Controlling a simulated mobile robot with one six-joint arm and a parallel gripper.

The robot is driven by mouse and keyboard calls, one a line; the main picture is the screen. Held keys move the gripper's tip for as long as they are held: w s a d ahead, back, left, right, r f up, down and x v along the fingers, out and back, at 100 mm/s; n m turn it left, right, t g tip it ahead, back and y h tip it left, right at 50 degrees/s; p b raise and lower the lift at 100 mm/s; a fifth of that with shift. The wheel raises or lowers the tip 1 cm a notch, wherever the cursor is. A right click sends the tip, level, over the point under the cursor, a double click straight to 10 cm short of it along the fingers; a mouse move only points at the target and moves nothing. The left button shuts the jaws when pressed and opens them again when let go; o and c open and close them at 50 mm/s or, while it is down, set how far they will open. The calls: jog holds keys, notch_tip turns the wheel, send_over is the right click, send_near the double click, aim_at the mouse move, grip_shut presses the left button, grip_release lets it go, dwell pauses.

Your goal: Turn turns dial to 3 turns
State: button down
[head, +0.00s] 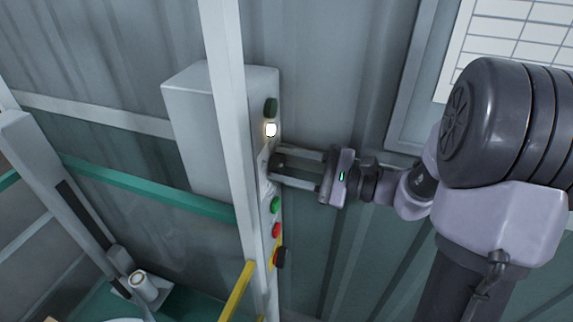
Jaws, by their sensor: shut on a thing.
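A grey control box (197,130) is fixed behind a pale upright post, and its narrow front carries a column of controls. My gripper (274,170) reaches in from the right, with its two long fingers level at the middle of that front. It is shut on a dark dial (279,161), which shows only in part between the fingers. The dial's markings and pointer cannot be read from here.
Above the gripper are a dark knob (270,107) and a lit white lamp (271,129). Below are a green button (275,205), a red button (276,230) and a dark switch (280,257) on yellow. A pale post (228,100) stands close left of the fingers.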

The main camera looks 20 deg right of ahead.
jog(key=shift+m, duration=0.3)
jog(key=m+p, duration=0.1)
jog(key=p, duration=0.1)
jog(key=m+p, duration=0.1)
jog(key=m, duration=0.1)
jog(key=shift+r+m+p, duration=0.2)
jog(key=shift+m+p, duration=0.1)
jog(key=shift+p, duration=0.1)
jog(key=m+p, duration=0.3)
jog(key=shift+f+m, duration=0.1)
jog(key=shift+m, duration=0.3)
jog(key=shift+f+m+p, duration=0.1)
jog(key=shift+m+p, duration=0.7)
jog(key=shift+p, duration=0.05)
jog(key=c, duration=0.9)
grip_release()
jog(key=shift+o, duration=0.2)
